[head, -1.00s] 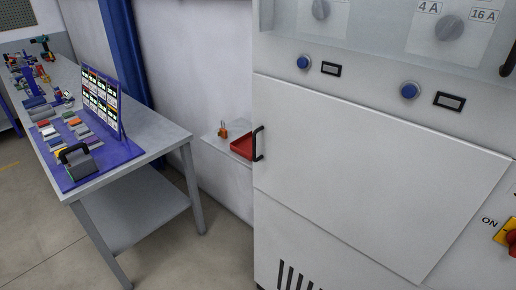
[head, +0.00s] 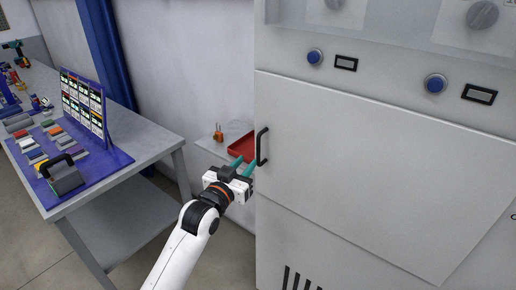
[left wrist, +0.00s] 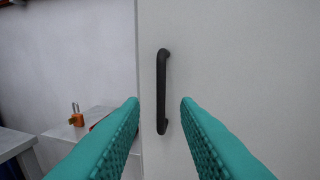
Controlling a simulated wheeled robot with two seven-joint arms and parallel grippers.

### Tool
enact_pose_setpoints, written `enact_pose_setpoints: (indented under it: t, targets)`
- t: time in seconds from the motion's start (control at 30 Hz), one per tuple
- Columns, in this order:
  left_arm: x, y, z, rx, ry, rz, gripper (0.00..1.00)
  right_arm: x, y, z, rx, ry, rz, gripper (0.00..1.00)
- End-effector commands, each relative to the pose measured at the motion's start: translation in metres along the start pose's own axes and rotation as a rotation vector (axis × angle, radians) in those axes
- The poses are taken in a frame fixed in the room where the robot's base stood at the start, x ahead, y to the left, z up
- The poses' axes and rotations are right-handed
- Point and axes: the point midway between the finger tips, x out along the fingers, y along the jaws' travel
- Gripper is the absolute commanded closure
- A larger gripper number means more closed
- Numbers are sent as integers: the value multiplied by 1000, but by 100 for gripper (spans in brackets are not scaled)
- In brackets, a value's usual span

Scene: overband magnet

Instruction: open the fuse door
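The fuse door (head: 350,165) is a large pale panel on the front of the grey cabinet, and it looks closed. Its black upright handle (head: 262,147) is at the door's left edge. My left gripper (head: 243,166) is just left of and below the handle in the head view. In the left wrist view its two teal fingers (left wrist: 160,105) are apart, with the handle (left wrist: 162,90) showing between them, farther ahead. The fingers appear open and empty. My right gripper is in neither view.
A small wall shelf (head: 212,146) behind my left gripper holds a red tray (head: 241,147) and an orange padlock (head: 218,133). A workbench (head: 150,152) with a blue board stands at left. Blue buttons (head: 435,83) sit above the door.

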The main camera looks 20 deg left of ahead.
Motion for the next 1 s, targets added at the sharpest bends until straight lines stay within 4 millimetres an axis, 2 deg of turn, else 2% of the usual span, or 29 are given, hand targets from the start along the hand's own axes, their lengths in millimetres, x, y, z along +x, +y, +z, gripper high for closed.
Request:
enact_pose_setpoints:
  t: [0.03, 0.2, 0.4, 0.6, 0.87, 1.0]
  targets:
    - [12, 0, 3, 0, -1, 0, 71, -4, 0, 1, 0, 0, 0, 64]
    - [47, 0, 2, -1, 1, 0, 71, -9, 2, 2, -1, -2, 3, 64]
    - [74, 0, 0, 0, 0, -1, 71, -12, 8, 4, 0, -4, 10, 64]
    - [84, 0, 0, 1, 1, -1, 71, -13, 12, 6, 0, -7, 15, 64]
    - [85, 0, -1, 1, 1, -1, 71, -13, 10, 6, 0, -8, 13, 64]
    - [84, 0, -1, 1, 1, -1, 94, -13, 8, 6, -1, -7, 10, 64]
